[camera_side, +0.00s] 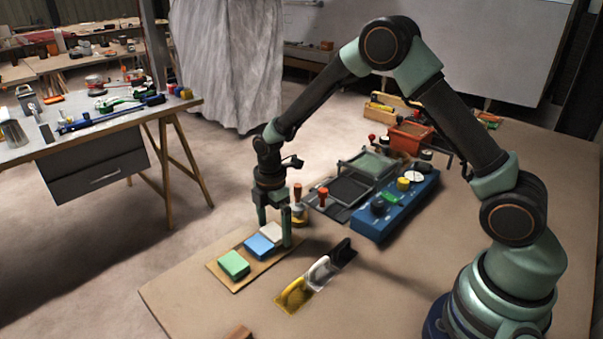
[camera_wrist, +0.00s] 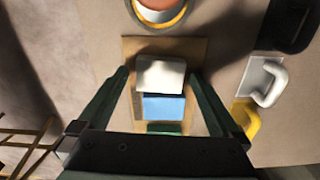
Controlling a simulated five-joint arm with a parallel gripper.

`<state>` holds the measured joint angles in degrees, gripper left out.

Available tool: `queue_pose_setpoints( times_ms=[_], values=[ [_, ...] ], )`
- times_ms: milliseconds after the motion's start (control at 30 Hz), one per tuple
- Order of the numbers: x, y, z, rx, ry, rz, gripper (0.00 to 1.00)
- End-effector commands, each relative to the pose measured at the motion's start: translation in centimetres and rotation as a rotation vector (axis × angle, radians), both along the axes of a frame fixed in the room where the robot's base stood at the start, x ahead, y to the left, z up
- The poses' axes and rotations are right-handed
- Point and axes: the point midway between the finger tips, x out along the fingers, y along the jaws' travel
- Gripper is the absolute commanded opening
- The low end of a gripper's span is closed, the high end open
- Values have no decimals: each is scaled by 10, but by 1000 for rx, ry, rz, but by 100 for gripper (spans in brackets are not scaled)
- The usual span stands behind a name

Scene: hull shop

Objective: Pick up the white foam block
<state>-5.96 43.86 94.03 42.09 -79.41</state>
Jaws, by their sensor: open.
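The white foam block (camera_side: 271,231) lies at the far end of a row on a flat tan board, beyond a blue block (camera_side: 259,246) and a green block (camera_side: 233,264). In the wrist view the white block (camera_wrist: 160,76) is at the top of the row, between my fingers and apart from both. My gripper (camera_side: 274,232) is open and points down over the board (camera_side: 225,281), its fingers on either side of the row near the white and blue blocks. In the side view one finger partly hides the white block.
Yellow, white and black handled floats (camera_side: 318,272) lie right of the board. A round orange-topped item (camera_wrist: 160,8) stands just beyond it. A blue box with knobs (camera_side: 397,205) and dark trays (camera_side: 350,190) lie farther back.

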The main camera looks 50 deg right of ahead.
Motion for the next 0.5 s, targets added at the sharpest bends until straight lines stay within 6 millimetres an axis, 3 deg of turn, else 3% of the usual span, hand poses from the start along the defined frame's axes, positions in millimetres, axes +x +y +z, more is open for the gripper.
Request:
queue_pose_setpoints(
  times_ms=[100, 133, 300, 500],
  values=[
    [0, 0, 0, 0, 0, 0, 100],
    [0, 0, 0, 0, 0, 0, 92],
    [0, 0, 0, 0, 0, 0, 27],
    [0, 0, 4, 0, -1, 0, 25]
  ],
)
